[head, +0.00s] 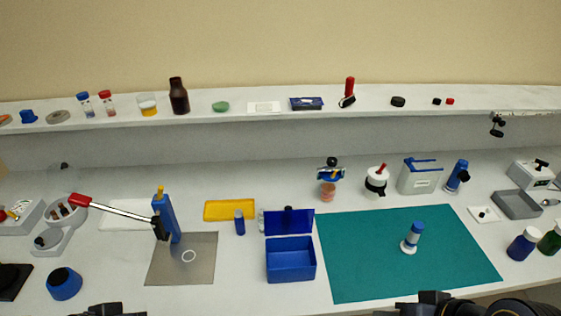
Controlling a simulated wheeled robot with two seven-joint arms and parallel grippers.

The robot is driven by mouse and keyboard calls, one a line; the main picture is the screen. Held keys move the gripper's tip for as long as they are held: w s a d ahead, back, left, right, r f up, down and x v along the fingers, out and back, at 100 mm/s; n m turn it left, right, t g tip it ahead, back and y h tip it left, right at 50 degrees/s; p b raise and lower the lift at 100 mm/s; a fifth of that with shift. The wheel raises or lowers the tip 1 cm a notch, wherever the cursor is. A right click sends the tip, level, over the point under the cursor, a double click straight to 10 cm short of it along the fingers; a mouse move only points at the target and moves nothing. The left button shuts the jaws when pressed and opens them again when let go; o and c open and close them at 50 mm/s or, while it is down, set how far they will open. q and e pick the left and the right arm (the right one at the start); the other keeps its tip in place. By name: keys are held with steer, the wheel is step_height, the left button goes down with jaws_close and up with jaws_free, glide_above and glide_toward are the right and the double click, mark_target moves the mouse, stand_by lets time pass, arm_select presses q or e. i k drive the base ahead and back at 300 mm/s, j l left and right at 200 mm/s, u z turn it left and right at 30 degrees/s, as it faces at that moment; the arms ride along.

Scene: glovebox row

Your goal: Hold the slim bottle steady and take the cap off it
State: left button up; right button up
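A slim upright bottle (411,241) with a pale body and a blue cap (416,227) stands on the teal mat (360,265), right of the mat's middle. Its foot is a wider white disc. The cap appears seated on top. My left gripper (115,309) shows only as a dark part at the bottom edge, far left of the bottle. My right gripper (436,298) is at the bottom edge, in front of the mat and below the bottle in the picture. Neither touches the bottle. The fingers of both are too cut off to judge.
A blue open-lidded box (291,262) stands left of the mat. A blue stand with a red-ended lever (165,216) is farther left on a grey plate. Dark-blue and green jars (523,244) stand right of the mat. The mat around the bottle is clear. A shelf runs along the back.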

mark_target(408, 247)
steer(key=z, duration=1.25)
steer(key=u, duration=0.3)
steer(key=i+l+u, duration=0.15)
steer(key=u, duration=0.2)
steer(key=i+l+u, duration=0.1)
steer(key=l+u, duration=0.55)
steer(key=i+l, duration=0.1)
steer(key=l, duration=0.7)
steer(key=i+l, duration=0.15)
steer(key=l, duration=0.25)
